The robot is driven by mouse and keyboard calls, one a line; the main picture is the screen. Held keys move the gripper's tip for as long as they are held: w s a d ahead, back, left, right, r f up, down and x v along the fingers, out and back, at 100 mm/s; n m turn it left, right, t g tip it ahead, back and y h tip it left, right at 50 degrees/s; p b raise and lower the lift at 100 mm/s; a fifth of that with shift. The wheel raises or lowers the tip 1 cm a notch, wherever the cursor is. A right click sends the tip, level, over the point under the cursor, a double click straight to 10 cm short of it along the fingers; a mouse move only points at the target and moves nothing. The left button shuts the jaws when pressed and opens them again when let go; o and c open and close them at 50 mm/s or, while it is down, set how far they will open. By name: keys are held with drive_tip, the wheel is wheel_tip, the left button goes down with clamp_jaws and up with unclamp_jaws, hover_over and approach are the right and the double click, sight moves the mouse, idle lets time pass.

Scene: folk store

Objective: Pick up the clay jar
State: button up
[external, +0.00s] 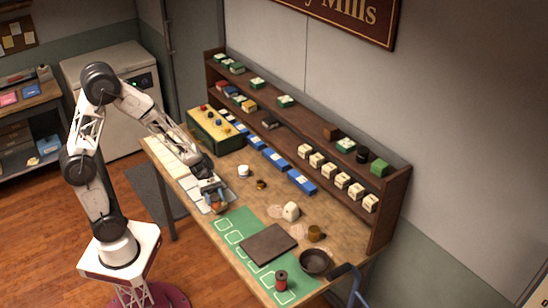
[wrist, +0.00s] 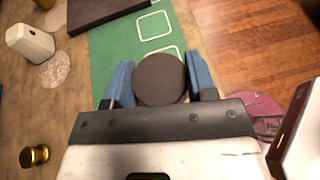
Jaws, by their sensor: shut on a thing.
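A dark brown round thing, seen from above and taken to be the clay jar (wrist: 160,79), sits between the two blue fingers of my gripper (wrist: 160,88) in the wrist view. The fingers touch it on both sides, and my gripper is shut on it. Its lower side is hidden by the gripper body. In the external view my gripper (external: 212,193) is over the near left part of the workbench, at the end of the green mat. The jar is mostly hidden by the gripper there, and I cannot tell whether it touches the bench.
The green mat (external: 229,226) bears a dark flat board (external: 268,243) and a red spool (external: 281,282). A shelf with small boxes lines the back.

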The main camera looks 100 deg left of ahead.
drive_tip(key=shift+s+d+r, duration=0.1)
drive_tip(key=shift+s+d, duration=0.1)
drive_tip(key=shift+s, duration=0.25)
drive_tip(key=shift+s+d, duration=0.15)
drive_tip(key=shift+s, duration=0.3)
